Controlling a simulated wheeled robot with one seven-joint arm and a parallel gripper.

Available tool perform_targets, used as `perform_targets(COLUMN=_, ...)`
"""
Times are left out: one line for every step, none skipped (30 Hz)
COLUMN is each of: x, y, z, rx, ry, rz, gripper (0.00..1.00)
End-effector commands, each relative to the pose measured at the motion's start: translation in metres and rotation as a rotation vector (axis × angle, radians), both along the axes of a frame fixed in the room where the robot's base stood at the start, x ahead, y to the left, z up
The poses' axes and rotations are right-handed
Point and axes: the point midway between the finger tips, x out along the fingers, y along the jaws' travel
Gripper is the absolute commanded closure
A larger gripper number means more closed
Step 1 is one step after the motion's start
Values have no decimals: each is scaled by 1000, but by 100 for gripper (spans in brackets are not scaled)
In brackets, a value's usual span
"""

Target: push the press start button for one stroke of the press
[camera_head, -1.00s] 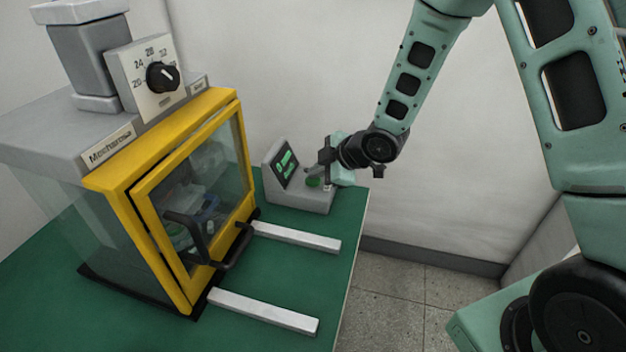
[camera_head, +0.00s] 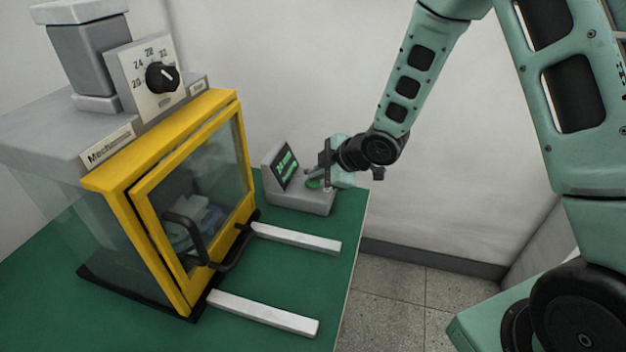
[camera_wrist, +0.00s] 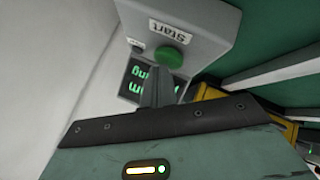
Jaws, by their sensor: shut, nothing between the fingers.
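The green start button (camera_wrist: 169,57) sits on a grey control box (camera_head: 300,198) with a "Start" label beside it in the wrist view. In the head view the button (camera_head: 314,184) is partly hidden by my gripper. My gripper (camera_head: 311,173) is shut and empty, with its fingers (camera_wrist: 157,85) close to the button. I cannot tell whether they touch it. A small screen (camera_head: 288,170) on the box shows green text, partly hidden in the wrist view. The press (camera_head: 110,150) stands at the left with its yellow-framed glass door (camera_head: 190,200) closed.
Two white rails (camera_head: 262,312) extend from the press across the green table (camera_head: 300,270). A dial (camera_head: 162,77) is on top of the press. The wall is behind the box, and the table's right edge is close to it.

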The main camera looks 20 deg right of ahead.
Motion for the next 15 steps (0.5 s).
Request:
perform_targets(x=0, y=0, z=4, rx=-1, ry=0, rz=-1, gripper=100)
perform_targets(x=0, y=0, z=6, rx=-1, ry=0, rz=-1, gripper=100)
perform_targets(x=0, y=0, z=9, rx=-1, ry=0, rz=-1, gripper=100)
perform_targets(x=0, y=0, z=10, rx=-1, ry=0, rz=-1, gripper=100)
perform_targets(x=0, y=0, z=12, rx=-1, ry=0, rz=-1, gripper=100)
perform_targets(x=0, y=0, z=14, rx=-1, ry=1, rz=0, gripper=100)
perform_targets(x=0, y=0, z=15, rx=-1, ry=1, rz=0, gripper=100)
perform_targets(x=0, y=0, z=15, rx=-1, ry=1, rz=0, gripper=100)
perform_targets(x=0, y=0, z=15, rx=-1, ry=1, rz=0, gripper=100)
perform_targets(x=0, y=0, z=15, rx=-1, ry=1, rz=0, gripper=100)
perform_targets(x=0, y=0, z=15, rx=-1, ry=1, rz=0, gripper=100)
perform_targets(x=0, y=0, z=15, rx=-1, ry=1, rz=0, gripper=100)
perform_targets(x=0, y=0, z=15, rx=0, ry=1, rz=1, gripper=100)
perform_targets(x=0, y=0, z=15, rx=0, ry=1, rz=1, gripper=100)
perform_targets(x=0, y=0, z=15, rx=0, ry=1, rz=1, gripper=100)
